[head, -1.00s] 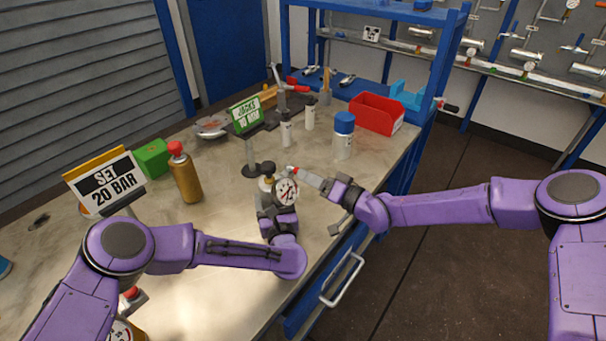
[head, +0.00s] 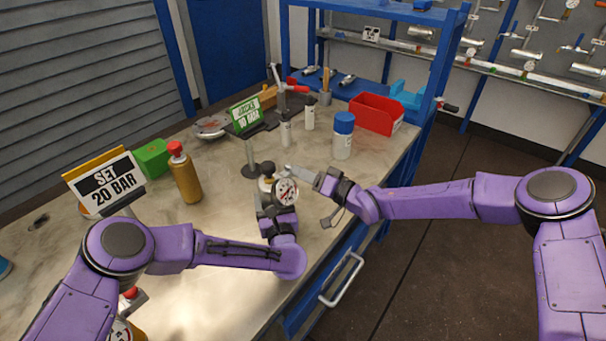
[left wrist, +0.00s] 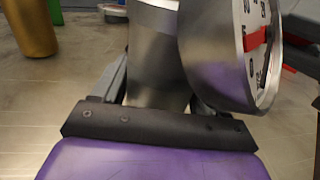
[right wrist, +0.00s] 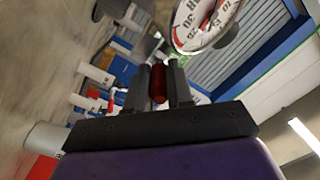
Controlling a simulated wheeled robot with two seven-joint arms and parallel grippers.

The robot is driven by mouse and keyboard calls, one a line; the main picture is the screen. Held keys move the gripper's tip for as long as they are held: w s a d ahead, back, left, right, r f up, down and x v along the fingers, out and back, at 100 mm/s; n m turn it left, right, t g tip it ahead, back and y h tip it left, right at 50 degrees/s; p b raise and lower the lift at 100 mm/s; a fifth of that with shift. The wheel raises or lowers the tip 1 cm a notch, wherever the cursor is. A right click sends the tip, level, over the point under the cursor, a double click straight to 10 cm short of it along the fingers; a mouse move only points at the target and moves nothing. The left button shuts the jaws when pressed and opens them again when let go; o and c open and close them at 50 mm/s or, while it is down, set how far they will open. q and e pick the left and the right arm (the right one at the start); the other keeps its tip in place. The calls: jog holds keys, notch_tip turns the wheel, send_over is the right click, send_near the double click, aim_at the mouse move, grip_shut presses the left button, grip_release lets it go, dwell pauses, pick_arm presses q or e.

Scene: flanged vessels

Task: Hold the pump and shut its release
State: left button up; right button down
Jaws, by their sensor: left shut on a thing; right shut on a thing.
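My right gripper (head: 298,172) reaches in from the right beside the gauge. In the right wrist view it is shut on the red release (right wrist: 158,84), with the gauge face (right wrist: 205,20) just beyond. The left fingers are partly hidden by the pump.
A sign reading "SET 20 BAR" (head: 106,184) and a brass bottle with a red cap (head: 186,175) stand to the left. A green "JACKS" sign (head: 245,114) stands behind. A blue-capped can (head: 343,136) and a red bin (head: 376,113) stand farther back right.

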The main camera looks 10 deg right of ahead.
jog(key=shift+w+d+r+n+g+y, duration=0.15)
jog(key=shift+w+n+g+y, duration=0.25)
jog(key=shift+n+g+y, duration=0.65)
jog(key=shift+w+d+f+n+g+y, duration=0.1)
jog(key=shift+w+d+n+g+y, duration=0.2)
jog(key=shift+n+g, duration=0.8)
jog(key=shift+w+d+r+n+g+y, duration=0.15)
jog(key=shift+w+n+g+y, duration=0.4)
jog(key=shift+g, duration=1)
jog(key=shift+s, duration=0.1)
jog(key=shift+f, duration=0.1)
jog(key=c, duration=1)
grip_release()
jog(key=shift+s+d, duration=0.1)
jog(key=v, duration=1.2)
jog(key=shift+f, duration=0.15)
jog(key=shift+c, duration=0.3)
